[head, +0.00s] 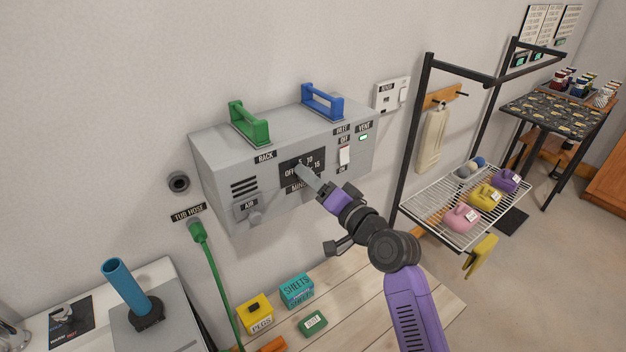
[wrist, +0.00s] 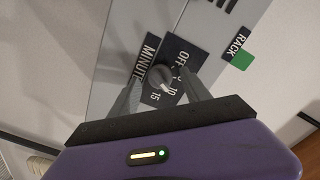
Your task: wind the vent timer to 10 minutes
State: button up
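The vent timer is a round dark knob (wrist: 159,78) on a black dial plate (head: 290,181) on the front of a grey wall box (head: 215,165). The plate reads OFF, 5, 10, 15 and MINUTES. In the wrist view my gripper (wrist: 161,79) has one finger on each side of the knob, spread apart, with some plate showing between the right finger and the knob. I see no clear contact. In the head view my gripper (head: 302,172) reaches the plate and hides most of the knob. Where the knob points is too small to tell.
A white rocker switch (head: 344,156) and a lit green VENT lamp (head: 364,137) are right of the dial. Green (head: 248,123) and blue (head: 322,101) handles stand on top. A wire rack (head: 415,190) is at right.

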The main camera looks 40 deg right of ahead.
jog(key=shift+s, duration=0.1)
jog(key=s+b, duration=0.2)
jog(key=s, duration=0.5)
jog(key=shift+s, duration=0.3)
jog(key=shift+f, duration=0.1)
